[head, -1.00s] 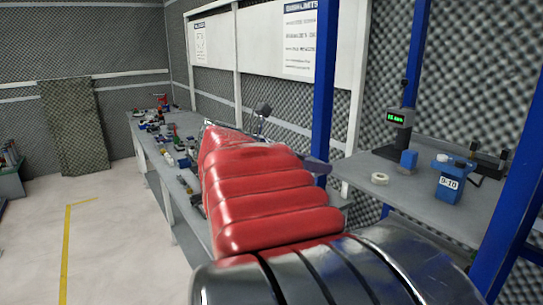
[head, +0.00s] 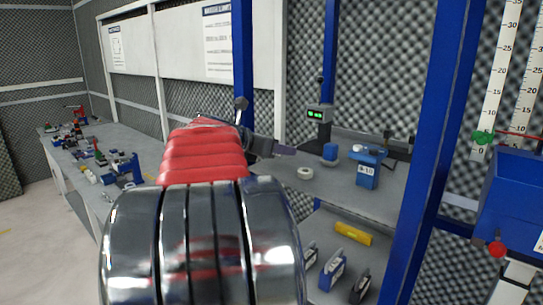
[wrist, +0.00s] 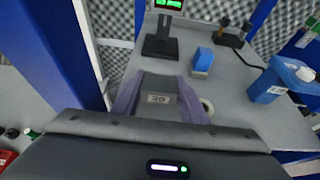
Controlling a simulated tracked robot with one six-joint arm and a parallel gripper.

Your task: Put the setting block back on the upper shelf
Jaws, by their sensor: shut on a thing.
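The setting block (wrist: 158,98) is a grey block with a small number label, seen in the wrist view. My gripper (wrist: 157,108) is shut on it, with one purple-grey finger on each side. In the head view my gripper (head: 278,150) is beyond my red arm sleeve, by the left edge of the upper shelf (head: 325,183); the block cannot be made out there. In the wrist view the upper shelf (wrist: 235,105) lies beyond and to the right of the block. Whether the block touches the shelf cannot be told.
The upper shelf carries a blue block (head: 330,152), a pale ring (head: 305,173), a labelled blue box (head: 367,170) and a stand with green display (head: 318,114). Blue posts (head: 432,150) flank it. A yellow bar (head: 353,233) lies on the lower shelf.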

